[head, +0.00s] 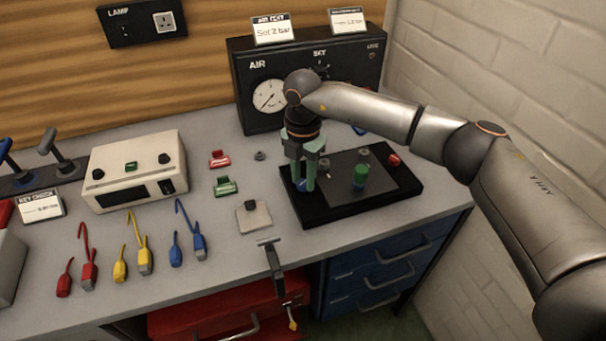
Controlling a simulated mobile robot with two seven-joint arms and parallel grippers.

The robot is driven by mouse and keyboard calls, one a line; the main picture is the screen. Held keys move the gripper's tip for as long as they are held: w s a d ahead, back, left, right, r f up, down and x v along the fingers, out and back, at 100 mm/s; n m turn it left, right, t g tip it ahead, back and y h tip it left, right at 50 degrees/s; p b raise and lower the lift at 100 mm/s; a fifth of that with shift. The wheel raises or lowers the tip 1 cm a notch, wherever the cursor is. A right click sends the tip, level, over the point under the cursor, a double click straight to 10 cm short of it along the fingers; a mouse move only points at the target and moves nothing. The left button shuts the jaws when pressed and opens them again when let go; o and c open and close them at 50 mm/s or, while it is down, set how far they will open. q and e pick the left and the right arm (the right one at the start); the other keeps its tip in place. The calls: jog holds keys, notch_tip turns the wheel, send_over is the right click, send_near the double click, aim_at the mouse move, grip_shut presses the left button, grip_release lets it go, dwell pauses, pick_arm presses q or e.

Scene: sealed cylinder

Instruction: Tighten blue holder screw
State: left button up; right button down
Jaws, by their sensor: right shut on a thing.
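My right gripper (306,186) points straight down over the left part of the black tray (316,217), its arm coming in from the right. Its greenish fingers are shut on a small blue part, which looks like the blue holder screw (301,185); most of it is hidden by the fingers. A green cylinder with a grey top (361,177) stands upright on the tray to the right of the gripper. A small grey post (324,169) stands just beside the fingers. My left gripper is not in view.
A red part (394,160) lies at the tray's back right. The black AIR box (253,98) with a gauge stands close behind my right gripper. Red and green clips (225,186) and a grey plate (254,217) lie left of the tray. Coloured cables (143,258) lie farther left.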

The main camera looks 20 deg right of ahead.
aim_at(303, 182)
jog(key=shift+w+r+m+p, duration=0.1)
jog(key=shift+r+m+p, duration=0.1)
jog(key=shift+m, duration=0.9)
jog(key=shift+w+r+m+p, duration=0.1)
jog(key=shift+r+m+p, duration=0.05)
jog(key=shift+m, duration=0.95)
jog(key=c, duration=0.8)
grip_release()
jog(key=shift+s, duration=0.15)
jog(key=shift+o, duration=1.1)
jog(key=shift+f, duration=0.2)
jog(key=shift+r, duration=0.1)
notch_tip(303, 182, up, 12)
jog(key=b, duration=0.1)
jog(key=shift+r+b, duration=0.2)
jog(key=shift+b, duration=0.2)
